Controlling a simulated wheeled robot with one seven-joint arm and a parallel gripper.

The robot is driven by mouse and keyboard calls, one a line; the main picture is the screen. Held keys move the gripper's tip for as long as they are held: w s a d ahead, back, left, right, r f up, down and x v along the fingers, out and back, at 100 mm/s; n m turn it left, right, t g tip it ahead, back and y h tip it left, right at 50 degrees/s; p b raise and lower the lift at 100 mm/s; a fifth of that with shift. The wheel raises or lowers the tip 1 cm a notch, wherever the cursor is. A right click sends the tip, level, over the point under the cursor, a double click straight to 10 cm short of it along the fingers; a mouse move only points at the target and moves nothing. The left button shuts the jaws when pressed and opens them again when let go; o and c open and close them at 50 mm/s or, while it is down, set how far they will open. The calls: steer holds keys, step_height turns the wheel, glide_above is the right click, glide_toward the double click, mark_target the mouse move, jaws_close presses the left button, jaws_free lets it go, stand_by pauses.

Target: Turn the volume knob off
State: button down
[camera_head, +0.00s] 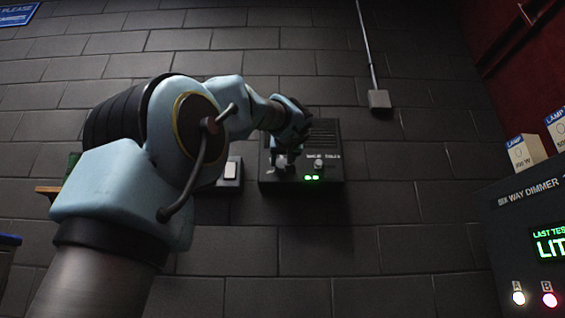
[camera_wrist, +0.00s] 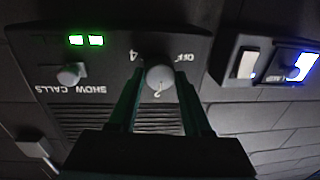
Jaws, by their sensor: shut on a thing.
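A round grey knob (camera_wrist: 160,79) sits on a dark wall box (camera_head: 330,172), with "OFF" and a digit that looks like 4 printed around it. A small mark shows on its face. I take it as the volume knob; no "volume" label is readable. My gripper (camera_wrist: 161,90) is shut on this knob, one finger on each side. In the head view my gripper (camera_head: 284,165) is at the left part of the box and mostly hides the knob. The wrist view is upside down, so the lettering is inverted.
A second knob (camera_wrist: 71,74) labelled "SHOW CALLS" and two lit green lights (camera_wrist: 86,40) share the box. A switch plate (camera_head: 230,172) is beside it on the brick wall. A six-way dimmer panel (camera_head: 520,225) stands at the right, with small lamp boxes (camera_head: 525,152) on top.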

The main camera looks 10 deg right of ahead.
steer(key=n+b, duration=0.3)
steer(key=n, duration=0.1)
steer(key=shift+n, duration=0.4)
steer(key=n+g+b, duration=0.1)
steer(key=n, duration=0.5)
steer(key=shift+r+h, duration=0.15)
steer(key=shift+h, duration=0.25)
steer(key=n, duration=0.6)
steer(key=shift+a+h, duration=0.15)
steer(key=shift+h, duration=0.25)
steer(key=n+b, duration=0.1)
steer(key=n, duration=0.4)
steer(key=shift+h, duration=0.3)
steer(key=shift+n, duration=0.3)
steer(key=shift+c, duration=1.7)
jaws_free()
